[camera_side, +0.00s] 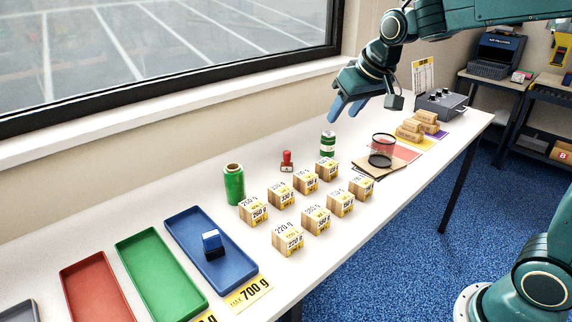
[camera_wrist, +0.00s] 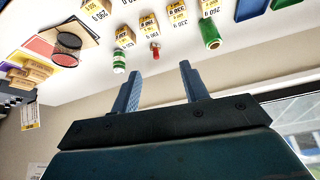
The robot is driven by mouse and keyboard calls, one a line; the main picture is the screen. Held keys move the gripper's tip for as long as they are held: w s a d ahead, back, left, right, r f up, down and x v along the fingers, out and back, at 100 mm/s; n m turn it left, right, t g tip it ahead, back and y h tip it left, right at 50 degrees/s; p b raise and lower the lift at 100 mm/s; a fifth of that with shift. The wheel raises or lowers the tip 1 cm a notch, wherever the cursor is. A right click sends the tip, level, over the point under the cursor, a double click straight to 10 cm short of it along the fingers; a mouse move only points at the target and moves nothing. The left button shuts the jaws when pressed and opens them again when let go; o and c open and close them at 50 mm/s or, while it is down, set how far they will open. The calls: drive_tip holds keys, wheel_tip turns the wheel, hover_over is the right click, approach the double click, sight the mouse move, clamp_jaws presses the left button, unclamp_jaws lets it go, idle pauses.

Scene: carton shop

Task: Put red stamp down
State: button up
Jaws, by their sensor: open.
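The red stamp (camera_side: 287,161) stands upright on the white table, behind the rows of cartons and between the green roll and the small green-and-white can. It also shows in the wrist view (camera_wrist: 155,52), beyond my fingertips and apart from them. My gripper (camera_side: 347,109) hangs above the back part of the table, to the right of the stamp and well above it. Its two blue fingers are apart with nothing between them, as the wrist view also shows (camera_wrist: 160,78).
Several weight-labelled cartons (camera_side: 316,219) stand in front of the stamp. A green roll (camera_side: 234,184) stands left of it, a green-and-white can (camera_side: 328,144) right of it. A black mesh cup (camera_side: 382,151) stands farther right.

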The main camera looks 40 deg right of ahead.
drive_tip(key=s+a+f+n, duration=0.1)
drive_tip(key=s+a, duration=0.1)
drive_tip(key=s, duration=1)
drive_tip(key=s+a+f+n+y, duration=0.1)
drive_tip(key=s+a, duration=0.1)
drive_tip(key=s, duration=1)
